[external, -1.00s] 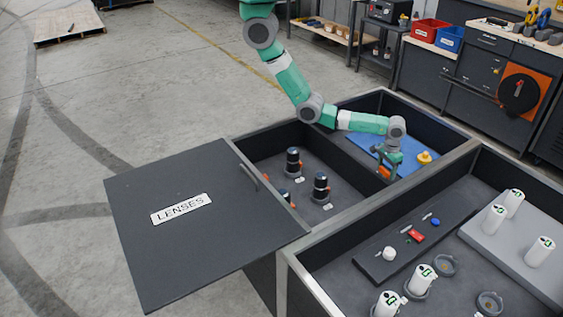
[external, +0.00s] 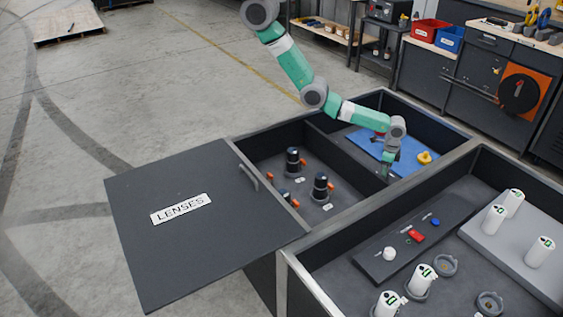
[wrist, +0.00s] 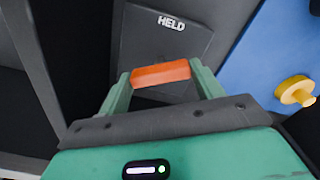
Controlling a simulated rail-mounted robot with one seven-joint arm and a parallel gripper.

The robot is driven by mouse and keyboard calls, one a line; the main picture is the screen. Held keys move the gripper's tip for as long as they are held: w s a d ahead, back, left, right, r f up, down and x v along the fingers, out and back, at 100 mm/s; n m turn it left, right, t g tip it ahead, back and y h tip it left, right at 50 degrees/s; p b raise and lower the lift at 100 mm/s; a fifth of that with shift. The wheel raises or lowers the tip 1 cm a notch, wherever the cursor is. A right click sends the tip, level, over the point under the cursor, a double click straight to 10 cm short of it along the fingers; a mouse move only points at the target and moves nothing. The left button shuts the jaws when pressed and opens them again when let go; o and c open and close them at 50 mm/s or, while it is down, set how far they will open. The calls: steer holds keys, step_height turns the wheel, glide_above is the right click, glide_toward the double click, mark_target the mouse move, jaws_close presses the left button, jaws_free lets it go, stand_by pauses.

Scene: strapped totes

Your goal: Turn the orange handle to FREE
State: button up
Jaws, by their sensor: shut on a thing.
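The orange handle (wrist: 160,73) is a short orange bar between the two fingers of my gripper (wrist: 161,76) in the wrist view. My gripper is shut on it. Behind the handle is a dark plate (wrist: 160,45) with a white HELD label (wrist: 171,23) above the bar. No FREE label shows. In the external view my gripper (external: 386,172) points down into the far tote compartment, beside the blue mat (external: 362,142). The handle cannot be made out there.
A yellow knob-like piece (external: 424,158) lies on the blue mat, right of my gripper. Dark compartment walls stand close around it. Several black lenses (external: 320,187) stand in the neighbouring compartment. The open lid marked LENSES (external: 205,240) sticks out at left.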

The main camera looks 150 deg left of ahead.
steer(key=m+p, duration=0.1)
steer(key=m, duration=0.4)
steer(key=shift+m, duration=0.4)
stand_by(0.4)
steer(key=o, duration=1)
step_height(320, 180, up, 8)
steer(key=p, duration=0.4)
